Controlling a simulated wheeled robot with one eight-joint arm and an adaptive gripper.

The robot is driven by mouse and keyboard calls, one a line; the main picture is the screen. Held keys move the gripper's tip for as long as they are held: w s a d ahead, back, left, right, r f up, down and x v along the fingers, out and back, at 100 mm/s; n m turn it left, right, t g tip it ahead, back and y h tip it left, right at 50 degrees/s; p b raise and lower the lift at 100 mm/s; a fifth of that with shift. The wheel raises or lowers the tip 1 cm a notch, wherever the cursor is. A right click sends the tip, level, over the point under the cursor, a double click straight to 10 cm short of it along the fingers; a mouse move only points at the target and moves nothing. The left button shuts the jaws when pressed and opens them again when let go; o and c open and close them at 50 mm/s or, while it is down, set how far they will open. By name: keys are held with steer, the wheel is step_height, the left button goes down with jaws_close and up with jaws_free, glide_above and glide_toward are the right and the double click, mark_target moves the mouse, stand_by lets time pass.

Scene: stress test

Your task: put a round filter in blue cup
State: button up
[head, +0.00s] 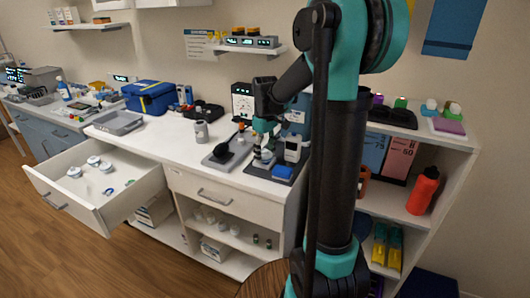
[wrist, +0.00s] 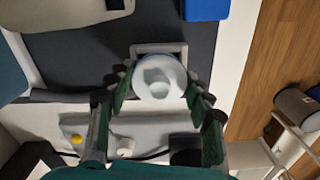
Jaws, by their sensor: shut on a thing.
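My gripper (head: 264,148) is low over a dark mat (head: 250,172) on the white counter. In the wrist view its green fingers (wrist: 158,88) are closed around a white round piece (wrist: 158,76) with a hollow middle, which looks like a round filter. A pale grey square frame (wrist: 172,48) shows just behind the piece; I cannot tell whether they touch. In the head view the piece is mostly hidden by the fingers. A small blue block-like thing (head: 283,171) lies on the mat's front right, also in the wrist view (wrist: 205,9). I cannot make out a blue cup for certain.
An open drawer (head: 55,191) at left holds several white round pieces (head: 93,161). A red bottle (head: 422,190) stands on the right shelf.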

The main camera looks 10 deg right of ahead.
steer(key=shift+f, duration=0.1)
stand_by(0.3)
steer(key=o, duration=1.1)
steer(key=shift+c, duration=0.2)
step_height(320, 180, up, 12)
